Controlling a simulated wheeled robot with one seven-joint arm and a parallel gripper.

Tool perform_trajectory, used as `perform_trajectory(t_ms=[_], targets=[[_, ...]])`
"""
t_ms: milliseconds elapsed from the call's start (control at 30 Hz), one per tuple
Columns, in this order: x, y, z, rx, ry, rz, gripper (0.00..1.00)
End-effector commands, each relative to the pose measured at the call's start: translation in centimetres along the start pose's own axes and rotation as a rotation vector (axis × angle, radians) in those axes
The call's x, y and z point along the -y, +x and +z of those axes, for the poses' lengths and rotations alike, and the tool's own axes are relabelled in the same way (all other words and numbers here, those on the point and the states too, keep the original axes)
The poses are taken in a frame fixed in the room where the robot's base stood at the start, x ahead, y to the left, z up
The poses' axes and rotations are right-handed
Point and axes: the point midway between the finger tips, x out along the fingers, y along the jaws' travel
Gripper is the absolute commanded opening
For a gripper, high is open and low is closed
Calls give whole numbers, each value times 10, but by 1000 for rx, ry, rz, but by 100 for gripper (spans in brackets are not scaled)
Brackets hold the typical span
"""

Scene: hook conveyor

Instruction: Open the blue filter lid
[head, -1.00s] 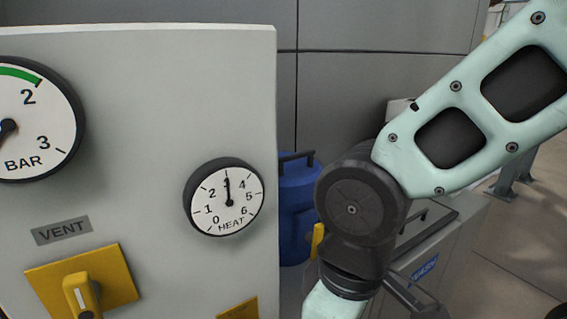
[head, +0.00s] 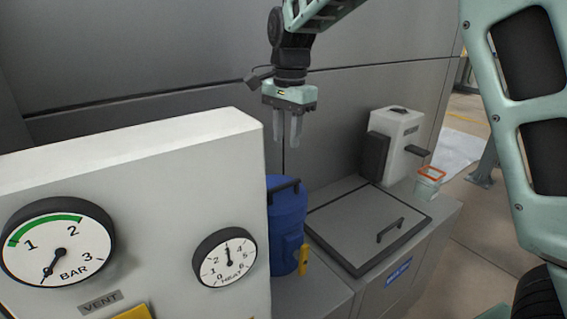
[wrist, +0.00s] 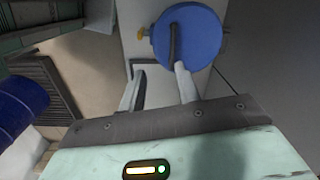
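The blue filter (head: 288,228) is a blue cylinder beside the grey panel in the head view. Its round lid (wrist: 190,36) has a dark bar handle (head: 284,187) across the top and looks shut. A yellow latch (head: 304,259) sits on its side, also seen as a small yellow piece in the wrist view (wrist: 142,32). My gripper (head: 292,130) hangs fingers down above the filter, clear of the lid. Its two fingers are apart with nothing between them. In the wrist view the right fingertip (wrist: 182,80) overlaps the near edge of the lid in the picture.
The grey panel (head: 170,165) with BAR and HEAT gauges stands left of the filter. A flat grey hatch (head: 368,225) with a handle lies to the right. Behind it stand a white machine (head: 398,143) and a small bucket (head: 428,184). A wall is close behind.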

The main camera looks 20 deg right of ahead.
Motion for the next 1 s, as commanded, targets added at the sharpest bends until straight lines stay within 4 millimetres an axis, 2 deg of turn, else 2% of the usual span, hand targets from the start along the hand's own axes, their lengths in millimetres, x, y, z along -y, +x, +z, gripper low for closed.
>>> perform_trajectory(t_ms=[33, 167, 267, 367, 567, 1000], targets=[[11, -15, -6, -13, 65, 4, 33], [24, -32, -15, -33, 193, 13, 33], [27, -34, -18, -40, 232, 15, 33], [27, -27, -18, -40, 240, 18, 33], [26, 6, -19, -39, 238, 20, 33], [24, 96, -23, -39, 237, 18, 33]])
